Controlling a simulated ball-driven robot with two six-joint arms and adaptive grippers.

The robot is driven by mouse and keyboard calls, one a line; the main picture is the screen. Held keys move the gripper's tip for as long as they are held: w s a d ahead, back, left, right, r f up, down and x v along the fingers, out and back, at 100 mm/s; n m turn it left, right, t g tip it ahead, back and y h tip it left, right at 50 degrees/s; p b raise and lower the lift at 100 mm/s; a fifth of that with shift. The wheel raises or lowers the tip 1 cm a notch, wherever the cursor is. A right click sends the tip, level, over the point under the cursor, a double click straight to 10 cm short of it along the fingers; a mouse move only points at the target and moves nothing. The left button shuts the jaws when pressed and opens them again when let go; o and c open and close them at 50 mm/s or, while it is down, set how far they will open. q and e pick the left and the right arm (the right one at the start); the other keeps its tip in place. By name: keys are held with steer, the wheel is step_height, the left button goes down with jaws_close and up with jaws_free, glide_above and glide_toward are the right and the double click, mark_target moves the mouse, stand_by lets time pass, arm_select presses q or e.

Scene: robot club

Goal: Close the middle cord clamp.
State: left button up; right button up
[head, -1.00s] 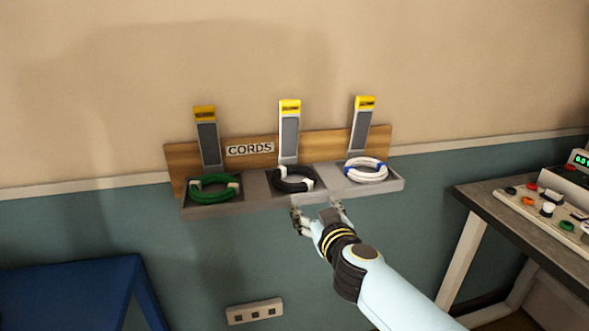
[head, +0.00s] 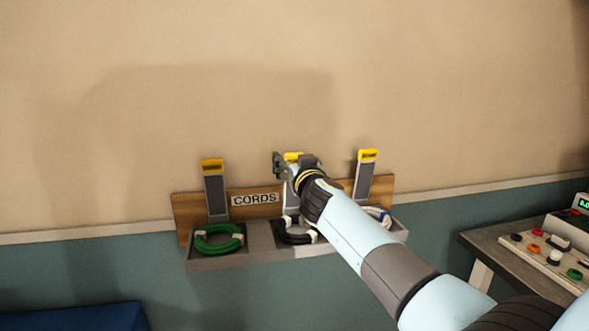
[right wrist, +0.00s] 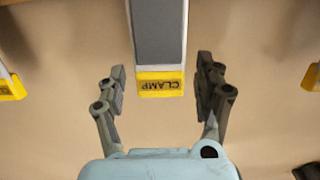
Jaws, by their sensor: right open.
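The middle cord clamp (head: 293,157) stands raised above the black cord coil (head: 297,231), mostly hidden behind my right gripper in the head view. My right gripper (right wrist: 161,88) is open around the tip, with a gap on both sides. In the head view the right gripper (head: 294,165) is at the clamp's top end. My left gripper is not in view.
The left clamp (head: 214,190) stands raised over a green coil (head: 218,239). The right clamp (head: 365,175) stands raised too, its white coil (head: 379,215) partly behind my arm. A control panel (head: 548,250) sits on a bench at right; a blue table (head: 70,317) is at lower left.

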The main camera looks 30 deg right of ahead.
steer(key=shift+w+d, duration=0.1)
steer(key=shift+w, duration=0.3)
jaws_close()
